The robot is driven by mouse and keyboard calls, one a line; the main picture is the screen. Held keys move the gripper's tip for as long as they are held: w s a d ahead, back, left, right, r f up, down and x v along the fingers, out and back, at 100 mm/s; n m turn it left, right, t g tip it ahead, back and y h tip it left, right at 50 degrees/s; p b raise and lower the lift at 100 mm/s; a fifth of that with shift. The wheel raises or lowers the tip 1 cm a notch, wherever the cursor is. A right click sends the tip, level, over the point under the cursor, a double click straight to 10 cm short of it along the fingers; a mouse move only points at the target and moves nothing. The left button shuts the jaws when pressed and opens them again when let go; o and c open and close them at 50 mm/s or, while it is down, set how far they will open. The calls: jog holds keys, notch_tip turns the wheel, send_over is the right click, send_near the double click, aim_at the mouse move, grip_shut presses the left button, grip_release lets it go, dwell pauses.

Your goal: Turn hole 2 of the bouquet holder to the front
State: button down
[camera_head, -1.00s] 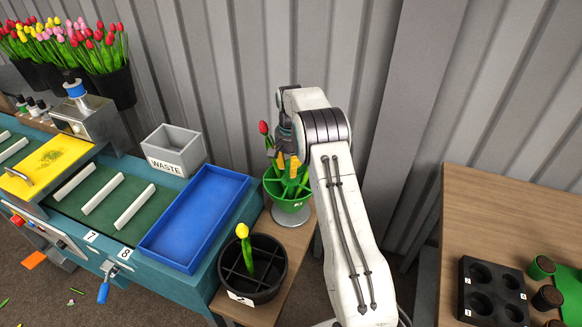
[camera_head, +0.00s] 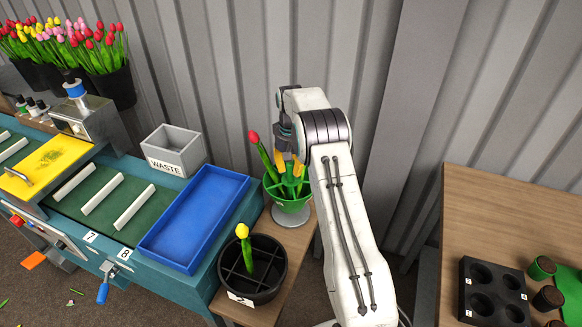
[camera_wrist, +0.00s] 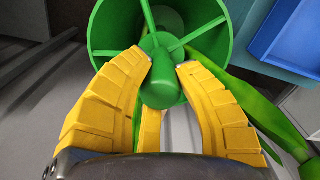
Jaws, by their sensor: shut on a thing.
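The green bouquet holder (camera_head: 287,204) stands on a pale round foot at the back end of the small wooden stand. A red tulip (camera_head: 254,138) leans out of its left side. Its green leaves show at the right in the wrist view (camera_wrist: 268,112). My gripper (camera_head: 289,160) reaches down into the holder from above. In the wrist view, my yellow fingers (camera_wrist: 161,70) are closed around the green centre knob (camera_wrist: 160,92), where the divider ribs meet. The hole numbers on the holder cannot be read.
A black divided pot (camera_head: 262,292) with a yellow tulip (camera_head: 243,231) stands in front of the holder. A blue tray (camera_head: 181,258) and a grey waste bin (camera_head: 174,150) are to the left. A wooden table (camera_head: 500,215) with a black holed block is at right.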

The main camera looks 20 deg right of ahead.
jog(key=shift+s+a+f+n, duration=0.1)
jog(key=shift+s+f+n, duration=0.15)
jog(key=shift+n, duration=0.65)
jog(key=c, duration=1.3)
grip_release()
jog(key=o, duration=0.4)
jog(key=shift+w+r, duration=0.1)
jog(key=shift+r, duration=0.05)
jog(key=shift+r, duration=0.1)
notch_tip(320, 180, up, 11)
jog(key=shift+w+r, duration=0.1)
jog(key=shift+r, duration=0.3)
